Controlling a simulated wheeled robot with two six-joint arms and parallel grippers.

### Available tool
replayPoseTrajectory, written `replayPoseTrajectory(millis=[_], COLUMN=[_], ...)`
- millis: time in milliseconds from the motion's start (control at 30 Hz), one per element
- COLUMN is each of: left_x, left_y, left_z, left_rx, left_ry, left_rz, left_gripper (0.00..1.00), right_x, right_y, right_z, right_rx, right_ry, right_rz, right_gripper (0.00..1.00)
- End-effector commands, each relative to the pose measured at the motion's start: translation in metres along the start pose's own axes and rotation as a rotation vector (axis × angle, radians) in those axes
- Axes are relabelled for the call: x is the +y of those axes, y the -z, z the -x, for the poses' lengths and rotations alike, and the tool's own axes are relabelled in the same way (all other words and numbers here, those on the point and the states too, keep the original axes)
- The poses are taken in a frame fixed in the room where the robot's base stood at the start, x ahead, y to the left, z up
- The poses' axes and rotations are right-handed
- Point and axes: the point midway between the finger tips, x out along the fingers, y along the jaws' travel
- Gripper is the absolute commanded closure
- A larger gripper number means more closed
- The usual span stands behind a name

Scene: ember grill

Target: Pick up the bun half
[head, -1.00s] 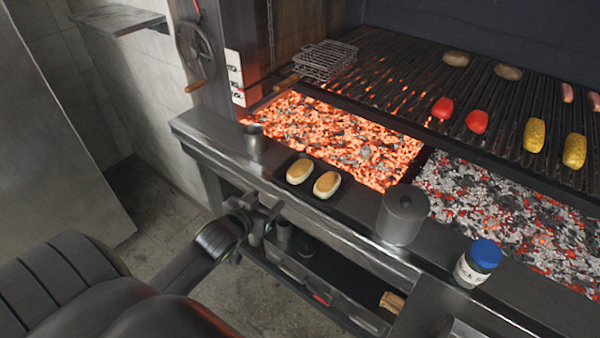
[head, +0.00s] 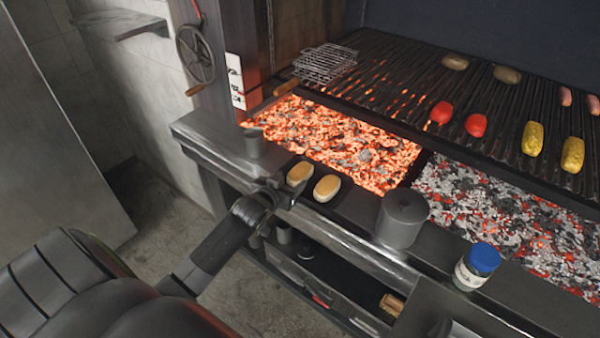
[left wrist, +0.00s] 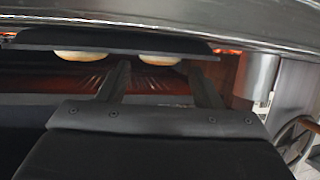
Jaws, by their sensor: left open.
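Two bun halves, pale with golden cut tops, lie side by side on a small dark tray (head: 318,203) on the grill's front ledge. The left bun half (head: 300,173) and the right bun half (head: 327,187) both show in the head view. My left gripper (head: 285,191) is open and empty, at the tray's front edge, close to the left bun half. In the left wrist view, the fingers (left wrist: 157,66) point toward the dark tray (left wrist: 110,41), with one bun half (left wrist: 160,59) between their tips and the other bun half (left wrist: 80,56) to the left. My right gripper is not seen.
A metal cup (head: 254,143) stands left of the tray, a lidded grey pot (head: 402,217) and a blue-capped jar (head: 477,266) to its right. Glowing coals (head: 340,140) lie just behind.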

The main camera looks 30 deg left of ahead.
Motion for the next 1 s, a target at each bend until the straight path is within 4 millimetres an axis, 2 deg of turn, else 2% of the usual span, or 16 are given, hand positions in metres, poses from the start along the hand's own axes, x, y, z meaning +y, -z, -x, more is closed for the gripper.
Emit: replayPoseTrajectory(millis=[267, 633, 1000], left_x=[0.001, 0.002, 0.002], left_y=[0.002, 0.002, 0.002], left_z=[-0.013, -0.052, -0.058], left_rx=[0.001, -0.001, 0.000], left_ry=[0.000, 0.001, 0.000], left_rz=[0.001, 0.000, 0.000], left_gripper=[0.41, 0.41, 0.41], right_x=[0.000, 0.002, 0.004], right_y=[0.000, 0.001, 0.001], right_z=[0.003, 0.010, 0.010], right_rx=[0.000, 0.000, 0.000], right_ry=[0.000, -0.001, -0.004], right_rz=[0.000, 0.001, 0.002], right_gripper=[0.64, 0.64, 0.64])
